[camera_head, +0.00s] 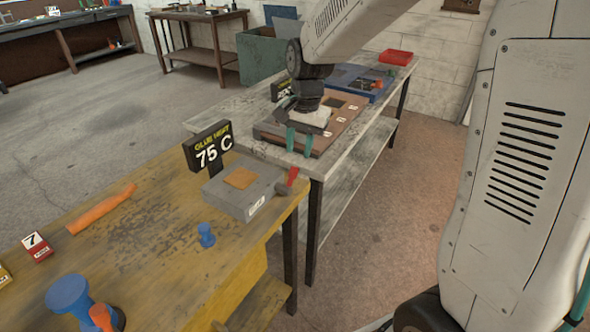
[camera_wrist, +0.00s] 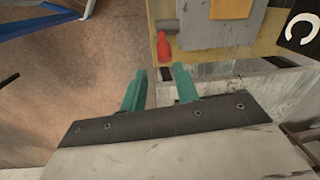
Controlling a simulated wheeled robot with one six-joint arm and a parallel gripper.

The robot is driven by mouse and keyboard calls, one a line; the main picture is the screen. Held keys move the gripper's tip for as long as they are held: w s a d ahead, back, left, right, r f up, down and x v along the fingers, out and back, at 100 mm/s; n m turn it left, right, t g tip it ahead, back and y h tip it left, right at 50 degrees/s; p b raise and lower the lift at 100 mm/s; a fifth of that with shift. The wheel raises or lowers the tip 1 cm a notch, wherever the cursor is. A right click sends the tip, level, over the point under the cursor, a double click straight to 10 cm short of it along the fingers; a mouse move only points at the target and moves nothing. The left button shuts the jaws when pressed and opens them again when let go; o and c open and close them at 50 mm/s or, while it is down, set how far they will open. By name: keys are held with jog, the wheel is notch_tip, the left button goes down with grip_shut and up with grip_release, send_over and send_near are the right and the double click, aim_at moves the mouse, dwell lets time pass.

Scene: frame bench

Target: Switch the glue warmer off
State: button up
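The glue warmer (camera_head: 243,192) is a grey box with an orange-brown pad on top, at the near bench's right corner. Its black sign (camera_head: 207,147) reads "GLUE HEAT 75 C". A red-tipped lever (camera_head: 292,176) sticks up from a grey hub on the box's right side. In the wrist view the box (camera_wrist: 200,30) is at the top, with the red lever tip (camera_wrist: 163,46) just beyond my fingers. My gripper (camera_head: 299,143) has teal fingers, apart and empty, pointing down above the gap between the benches. The fingers also show in the wrist view (camera_wrist: 160,70), not touching the lever.
The yellow-brown bench (camera_head: 150,225) also holds a blue spool (camera_head: 206,236), an orange tool (camera_head: 100,209), a red number block (camera_head: 38,250) and a larger blue piece (camera_head: 68,294). Behind my gripper, a grey bench (camera_head: 240,112) carries a brown panel and a red tray (camera_head: 395,57).

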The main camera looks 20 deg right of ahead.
aim_at(294, 169)
jog(key=shift+w+f, duration=0.6)
jog(key=shift+f, duration=0.25)
jog(key=f, duration=0.7)
jog(key=shift+w+a, duration=0.25)
grip_shut()
